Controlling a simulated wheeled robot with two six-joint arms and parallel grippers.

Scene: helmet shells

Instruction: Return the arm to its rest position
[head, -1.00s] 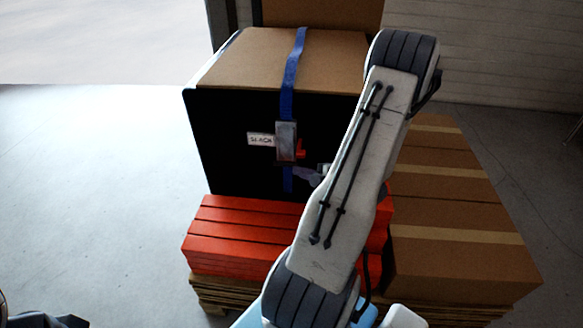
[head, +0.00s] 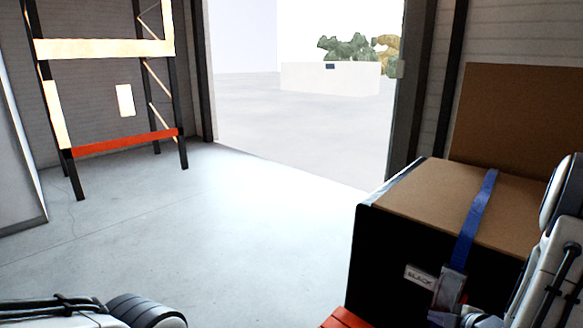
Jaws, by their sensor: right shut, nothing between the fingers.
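My right arm comes in at the right edge, and its gripper (head: 441,318) shows only in part at the bottom edge, just below the strap's metal buckle (head: 449,288). It is shut and empty; I cannot tell whether it touches the buckle. A link of my left arm lies at the bottom left corner, and the left gripper is out of view. The black crate (head: 385,265) with a tan lid (head: 440,200), a blue strap (head: 475,220) and a white label (head: 419,276) stands at the lower right.
An orange-red slab (head: 347,318) shows under the crate. A tall brown board (head: 515,120) stands behind it. A rack with a red beam (head: 125,143) stands at the back left. An open doorway is in the middle, with a white block (head: 330,79) outside. The grey floor (head: 220,230) is clear.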

